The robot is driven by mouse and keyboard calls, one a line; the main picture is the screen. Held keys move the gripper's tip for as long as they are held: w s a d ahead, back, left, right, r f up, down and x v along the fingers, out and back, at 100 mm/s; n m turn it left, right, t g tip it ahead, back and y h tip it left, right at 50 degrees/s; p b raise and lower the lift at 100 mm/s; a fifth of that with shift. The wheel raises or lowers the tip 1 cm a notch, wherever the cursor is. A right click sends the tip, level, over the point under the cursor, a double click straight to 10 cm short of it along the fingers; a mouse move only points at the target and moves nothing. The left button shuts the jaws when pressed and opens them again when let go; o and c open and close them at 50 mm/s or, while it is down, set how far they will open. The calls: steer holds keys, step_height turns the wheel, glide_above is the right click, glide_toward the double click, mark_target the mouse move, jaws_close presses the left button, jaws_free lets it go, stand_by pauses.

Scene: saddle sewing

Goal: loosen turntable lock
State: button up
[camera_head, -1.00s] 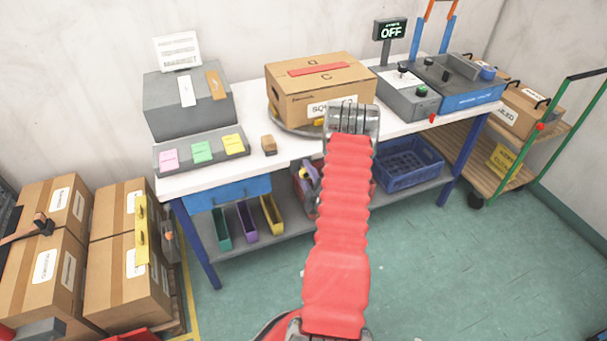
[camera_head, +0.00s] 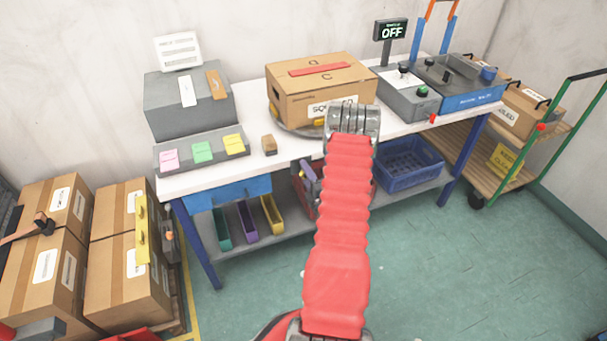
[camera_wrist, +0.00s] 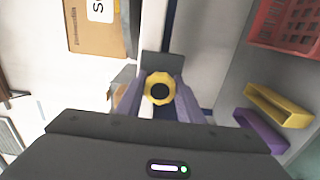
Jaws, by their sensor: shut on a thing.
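The turntable lock appears as a yellow faceted knob with a dark centre (camera_wrist: 160,88) in the wrist view, by the table's front edge. My gripper (camera_wrist: 160,96) is shut on it, with one purple finger on each side. In the head view, my arm hides the knob, and only a purple finger (camera_head: 308,173) shows below the table top. The turntable (camera_head: 290,127) is a grey disc on the table, mostly covered by a closed cardboard box (camera_head: 290,98) with a red strip on its lid. The box also shows in the wrist view (camera_wrist: 92,35).
The white table (camera_head: 215,178) carries a grey control box (camera_head: 408,97) and a sign reading OFF (camera_head: 391,31). A blue crate (camera_head: 408,167) and narrow coloured bins stand on the shelf below. Stacked cartons (camera_head: 125,260) fill the left.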

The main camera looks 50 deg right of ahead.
steer(key=shift+a+f, duration=0.2)
steer(key=shift+a, duration=0.05)
steer(key=o, duration=0.8)
steer(key=shift+o, duration=1.3)
steer(key=shift+d, duration=0.1)
steer(key=shift+r, duration=0.1)
steer(key=v, duration=1.3)
steer(key=shift+s, duration=0.3)
